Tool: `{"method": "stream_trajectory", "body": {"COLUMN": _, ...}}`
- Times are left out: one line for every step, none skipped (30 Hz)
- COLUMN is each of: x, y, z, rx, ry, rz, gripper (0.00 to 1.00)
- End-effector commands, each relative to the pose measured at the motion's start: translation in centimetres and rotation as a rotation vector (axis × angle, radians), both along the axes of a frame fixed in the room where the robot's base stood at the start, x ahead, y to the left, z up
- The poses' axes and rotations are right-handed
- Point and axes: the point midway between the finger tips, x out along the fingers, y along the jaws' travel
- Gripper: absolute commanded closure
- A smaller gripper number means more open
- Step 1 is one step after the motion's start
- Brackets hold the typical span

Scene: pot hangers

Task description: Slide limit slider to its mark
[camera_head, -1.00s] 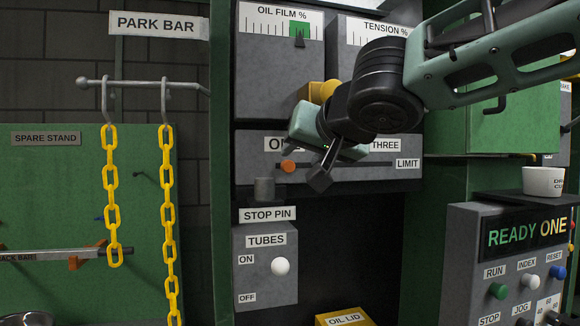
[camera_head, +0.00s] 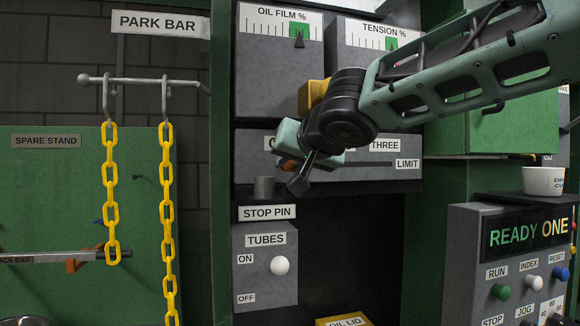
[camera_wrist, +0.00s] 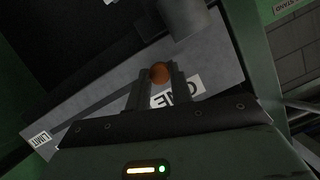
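The limit slider is an orange knob (camera_head: 288,165) at the left part of a dark slot in a grey panel (camera_head: 350,185). The LIMIT label (camera_head: 408,163) is at the slot's right end, with THREE above it. My gripper (camera_head: 292,173) is at the knob and partly covers it, along with the ONE and middle labels. In the wrist view the orange knob (camera_wrist: 160,72) shows between the tips of my two fingers (camera_wrist: 161,76), beside the ONE label (camera_wrist: 178,92). The fingers stand apart with slim gaps around the knob; contact is not clear.
A grey cylindrical stop pin (camera_head: 264,188) sticks out just left of and below the knob. The TUBES switch box (camera_head: 264,290) is below. Yellow chains (camera_head: 168,215) hang at the left. A control panel (camera_head: 465,260) and a white cup (camera_head: 543,180) are at the right.

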Motion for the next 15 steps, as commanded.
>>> {"method": "stream_trajectory", "body": {"x": 0.0, "y": 0.0, "z": 0.0, "rx": 0.0, "ry": 0.0, "rz": 0.0, "gripper": 0.94}}
{"method": "stream_trajectory", "body": {"x": 0.0, "y": 0.0, "z": 0.0, "rx": 0.0, "ry": 0.0, "rz": 0.0, "gripper": 0.96}}
{"method": "stream_trajectory", "body": {"x": 0.0, "y": 0.0, "z": 0.0, "rx": 0.0, "ry": 0.0, "rz": 0.0, "gripper": 0.96}}
{"method": "stream_trajectory", "body": {"x": 0.0, "y": 0.0, "z": 0.0, "rx": 0.0, "ry": 0.0, "rz": 0.0, "gripper": 0.96}}
{"method": "stream_trajectory", "body": {"x": 0.0, "y": 0.0, "z": 0.0, "rx": 0.0, "ry": 0.0, "rz": 0.0, "gripper": 0.96}}
{"method": "stream_trajectory", "body": {"x": 0.0, "y": 0.0, "z": 0.0, "rx": 0.0, "ry": 0.0, "rz": 0.0, "gripper": 0.96}}
{"method": "stream_trajectory", "body": {"x": 0.0, "y": -0.1, "z": 0.0, "rx": 0.0, "ry": 0.0, "rz": 0.0, "gripper": 0.96}}
{"method": "stream_trajectory", "body": {"x": 0.0, "y": -0.2, "z": 0.0, "rx": 0.0, "ry": 0.0, "rz": -0.001, "gripper": 0.96}}
{"method": "stream_trajectory", "body": {"x": 0.1, "y": -0.3, "z": 0.0, "rx": 0.0, "ry": 0.001, "rz": -0.001, "gripper": 0.96}}
{"method": "stream_trajectory", "body": {"x": 0.1, "y": -0.4, "z": 0.0, "rx": 0.0, "ry": 0.001, "rz": -0.001, "gripper": 0.96}}
{"method": "stream_trajectory", "body": {"x": 0.1, "y": -0.5, "z": 0.1, "rx": 0.0, "ry": 0.001, "rz": -0.001, "gripper": 0.96}}
{"method": "stream_trajectory", "body": {"x": 0.2, "y": -0.7, "z": 0.1, "rx": 0.001, "ry": 0.001, "rz": -0.002, "gripper": 0.96}}
{"method": "stream_trajectory", "body": {"x": 0.2, "y": -0.8, "z": 0.1, "rx": 0.001, "ry": 0.001, "rz": -0.002, "gripper": 0.96}}
{"method": "stream_trajectory", "body": {"x": 0.2, "y": -0.9, "z": 0.1, "rx": 0.001, "ry": 0.001, "rz": -0.002, "gripper": 0.96}}
{"method": "stream_trajectory", "body": {"x": 0.3, "y": -1.1, "z": 0.0, "rx": 0.0, "ry": 0.001, "rz": -0.001, "gripper": 0.96}}
